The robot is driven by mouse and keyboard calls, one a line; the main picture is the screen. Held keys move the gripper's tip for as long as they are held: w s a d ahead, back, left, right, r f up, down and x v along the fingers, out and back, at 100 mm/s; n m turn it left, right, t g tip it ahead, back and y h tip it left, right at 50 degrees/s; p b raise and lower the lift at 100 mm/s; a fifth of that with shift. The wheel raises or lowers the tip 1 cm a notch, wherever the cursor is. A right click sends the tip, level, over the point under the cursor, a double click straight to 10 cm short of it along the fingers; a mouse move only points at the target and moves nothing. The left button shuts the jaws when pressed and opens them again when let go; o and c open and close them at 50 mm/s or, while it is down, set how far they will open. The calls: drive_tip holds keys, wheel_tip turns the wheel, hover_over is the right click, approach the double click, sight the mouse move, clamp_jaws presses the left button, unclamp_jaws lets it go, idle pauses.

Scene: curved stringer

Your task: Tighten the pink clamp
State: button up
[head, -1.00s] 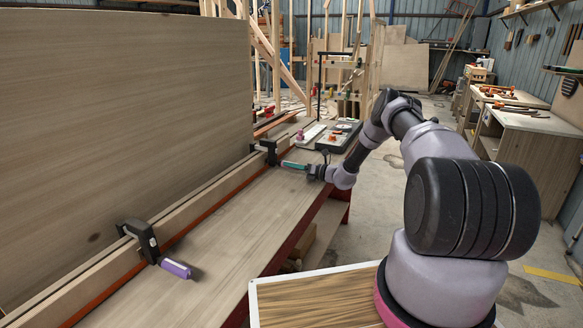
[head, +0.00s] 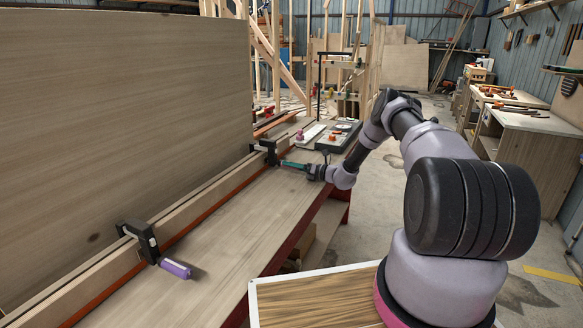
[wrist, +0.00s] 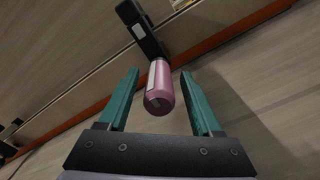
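The pink clamp's handle (wrist: 160,88) shows in the wrist view, lying between the two teal fingers of my gripper (wrist: 159,74). Gaps show on both sides of the handle, so the fingers are open around it and not pressed on it. The clamp's black body (wrist: 138,30) with a pale label is beyond the fingertips, against the wooden rail. In the head view the black clamp body (head: 268,150) is at the far end of the rail, with my gripper (head: 284,163) right beside it. The pink handle is hidden there.
A second black clamp (head: 140,240) with a purple handle (head: 175,269) sits on the rail nearer the camera. A tall wooden panel (head: 120,110) stands behind the rail. The bench top (head: 215,220) between the clamps is bare. Tools lie on the bench's far end.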

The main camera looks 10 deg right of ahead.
drive_tip(key=v, duration=1)
drive_tip(key=shift+s+d, duration=0.25)
drive_tip(key=shift+d, duration=0.05)
drive_tip(key=shift+v, duration=1.85)
